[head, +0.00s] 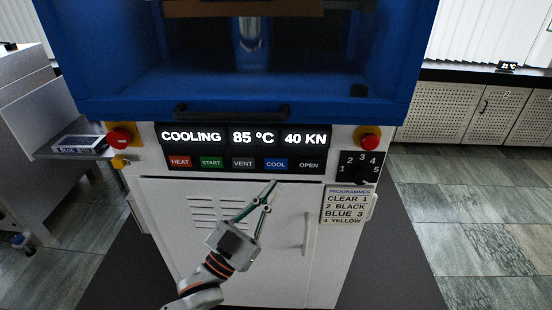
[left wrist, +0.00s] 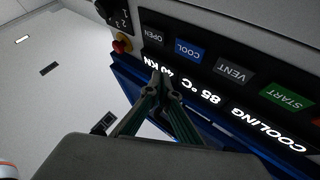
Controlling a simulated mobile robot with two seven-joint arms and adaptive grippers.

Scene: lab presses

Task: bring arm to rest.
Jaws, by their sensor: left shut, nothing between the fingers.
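My left gripper (head: 268,190) is shut and empty in front of the press's white lower cabinet (head: 180,240), just below the button row. Its fingertips also show in the left wrist view (left wrist: 160,78), in front of the control panel. The panel display (head: 247,137) reads COOLING, 85 °C and 40 KN. Below it are the HEAT, START, VENT, COOL (head: 276,164) and OPEN (head: 309,165) buttons. The fingers appear apart from the panel, but I cannot tell the exact gap. My right gripper does not show.
The blue press frame (head: 240,95) with a black handle (head: 235,112) stands above the panel. Red knobs (head: 119,137) sit at both panel ends. A programme dial (head: 361,170) and card (head: 347,205) are at right. A side shelf (head: 55,153) juts out left. Floor at right is clear.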

